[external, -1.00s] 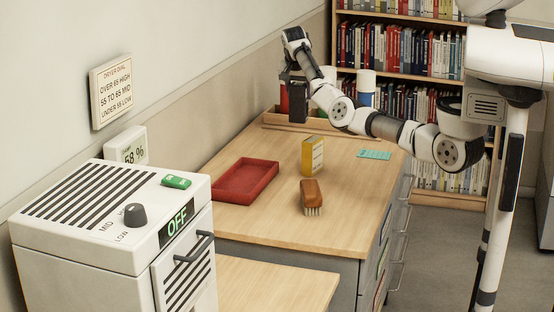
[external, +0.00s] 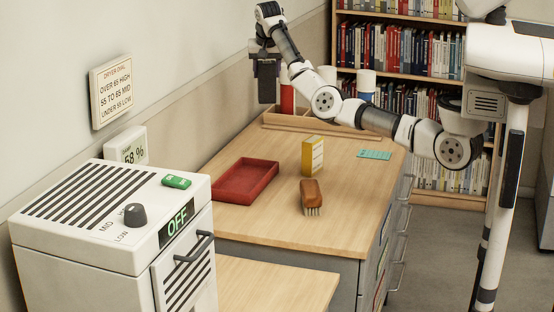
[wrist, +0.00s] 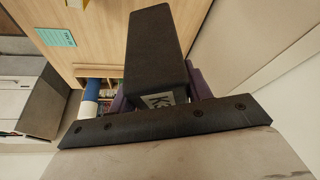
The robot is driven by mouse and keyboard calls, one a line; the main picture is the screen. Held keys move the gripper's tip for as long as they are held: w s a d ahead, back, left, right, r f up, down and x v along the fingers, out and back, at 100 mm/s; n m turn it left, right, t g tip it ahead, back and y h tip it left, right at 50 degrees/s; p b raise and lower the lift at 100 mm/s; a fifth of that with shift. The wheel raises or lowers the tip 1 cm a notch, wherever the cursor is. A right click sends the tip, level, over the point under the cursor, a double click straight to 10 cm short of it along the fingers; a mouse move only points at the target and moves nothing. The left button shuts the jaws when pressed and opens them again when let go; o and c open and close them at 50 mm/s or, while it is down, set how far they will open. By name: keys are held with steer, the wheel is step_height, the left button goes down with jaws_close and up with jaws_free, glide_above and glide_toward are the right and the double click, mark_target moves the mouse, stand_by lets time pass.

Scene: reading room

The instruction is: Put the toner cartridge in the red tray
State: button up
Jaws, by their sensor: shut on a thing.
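My gripper (external: 264,56) is raised above the back left part of the desk and is shut on the black toner cartridge (external: 267,84), which hangs below it. In the wrist view the cartridge (wrist: 158,45) is a long dark box with a pale label, partly cut off, held between purplish fingers. The red tray (external: 246,196) lies on the left side of the desk and looks empty. The cartridge is well above and behind the tray, apart from it.
A yellow box (external: 312,156) and a wooden brush (external: 311,194) stand right of the tray. A teal card (external: 374,155) lies farther right. A white machine (external: 95,240) is at front left.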

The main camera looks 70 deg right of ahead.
steer(key=w+a+n+t, duration=0.2)
steer(key=a+n, duration=0.3)
steer(key=a, duration=1.1)
step_height(320, 180, down, 20)
steer(key=p, duration=0.3)
steer(key=shift+d+r+y, duration=0.15)
steer(key=shift+y, duration=0.25)
steer(key=shift+s, duration=0.1)
steer(key=shift+f, duration=0.2)
steer(key=o, duration=1.2)
steer(key=b+v, duration=0.1)
steer(key=v, duration=1.1)
steer(key=shift+r+b, duration=0.25)
steer(key=shift+b, duration=0.05)
